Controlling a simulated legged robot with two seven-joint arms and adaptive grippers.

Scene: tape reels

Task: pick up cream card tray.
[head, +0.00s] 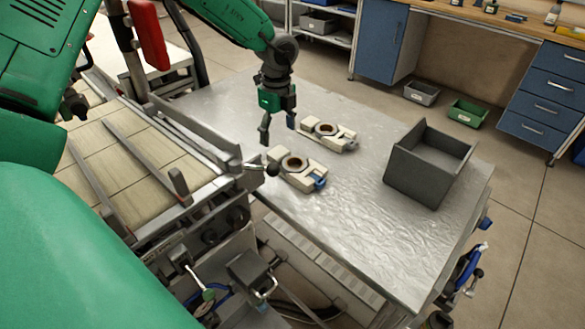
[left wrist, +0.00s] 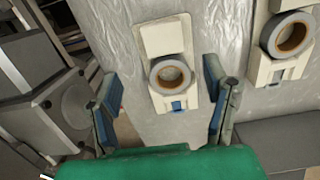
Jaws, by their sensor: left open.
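Two cream card trays lie flat on the metal table, each with a grey tape reel with a brown core. The nearer tray (head: 310,180) has a blue part at its right end; the farther tray (head: 347,134) lies behind it. My left gripper (head: 277,128) is open and empty, pointing down above the table beside the trays. In the left wrist view the gripper's fingers (left wrist: 160,70) stand apart, with one tray (left wrist: 163,38) seen between them. The second tray (left wrist: 262,68) is at the upper right there, partly cut off. My right gripper is not in view.
A dark grey open bin (head: 415,175) stands at the table's right side. A conveyor (head: 140,160) with metal rails borders the table on the left. The metal table top (head: 340,220) is bare in front of the bin. Blue cabinets (head: 545,100) stand behind.

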